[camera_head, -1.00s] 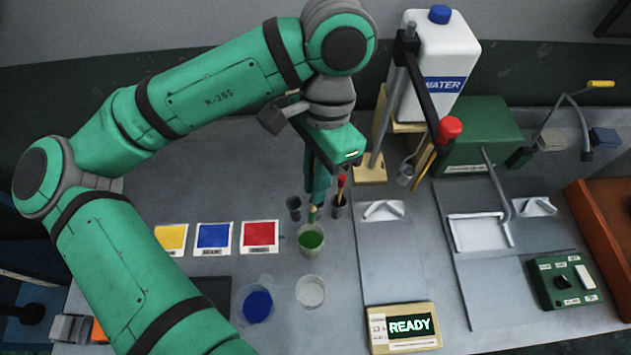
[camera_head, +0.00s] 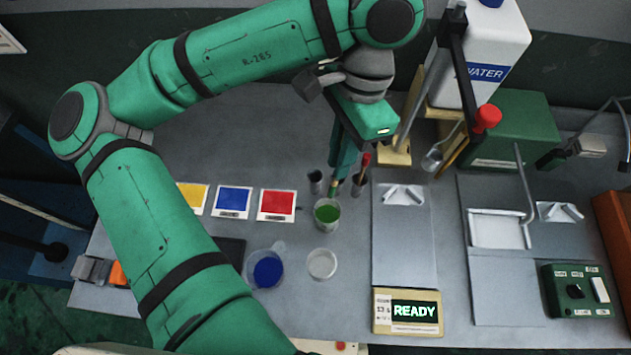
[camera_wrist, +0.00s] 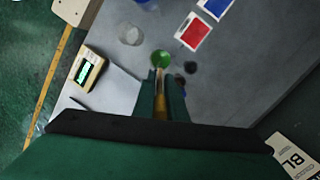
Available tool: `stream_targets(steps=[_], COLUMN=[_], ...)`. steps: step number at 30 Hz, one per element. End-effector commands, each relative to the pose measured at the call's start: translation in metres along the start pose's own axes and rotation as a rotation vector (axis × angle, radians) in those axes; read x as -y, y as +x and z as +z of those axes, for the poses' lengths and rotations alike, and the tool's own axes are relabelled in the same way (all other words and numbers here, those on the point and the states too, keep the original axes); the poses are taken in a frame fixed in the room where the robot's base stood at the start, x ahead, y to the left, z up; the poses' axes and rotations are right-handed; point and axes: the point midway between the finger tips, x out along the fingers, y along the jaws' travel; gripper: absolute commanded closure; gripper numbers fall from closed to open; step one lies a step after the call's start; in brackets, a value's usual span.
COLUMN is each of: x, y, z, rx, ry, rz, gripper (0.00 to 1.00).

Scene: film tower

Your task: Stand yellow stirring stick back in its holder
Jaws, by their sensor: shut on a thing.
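My gripper (camera_head: 343,170) points down behind the green-filled cup and is shut on the yellow stirring stick (camera_wrist: 160,103). The stick shows between my fingers in the wrist view, and its greenish lower end (camera_head: 334,190) shows in the head view near the cup's back rim. I cannot tell whether that end is inside or above the cup (camera_head: 327,214). Two dark round holders stand behind the cup. The left holder (camera_head: 315,182) looks empty. The right holder (camera_head: 358,187) has a red-topped stick (camera_head: 364,163) standing in it, close to my gripper.
A cup with blue liquid (camera_head: 267,270) and a clear pale cup (camera_head: 321,264) stand in front. Yellow, blue and red (camera_head: 277,204) cards lie left. A READY display (camera_head: 408,312) is at the front right. A water jug (camera_head: 485,60) and a red-knobbed stand (camera_head: 487,118) rise behind.

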Motion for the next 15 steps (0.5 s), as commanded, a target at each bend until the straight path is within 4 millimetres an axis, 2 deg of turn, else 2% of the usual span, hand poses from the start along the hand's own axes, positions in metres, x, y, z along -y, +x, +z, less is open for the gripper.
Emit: stream_targets(steps=[9, 11, 15], x=[0.004, 0.012, 0.041], y=[-0.001, -0.003, -0.009], z=[0.001, 0.002, 0.008], rx=[-0.006, -0.017, -0.058], ry=[-0.004, -0.007, -0.012], rz=[-0.002, -0.006, -0.029], gripper=[1.0, 1.0, 1.0])
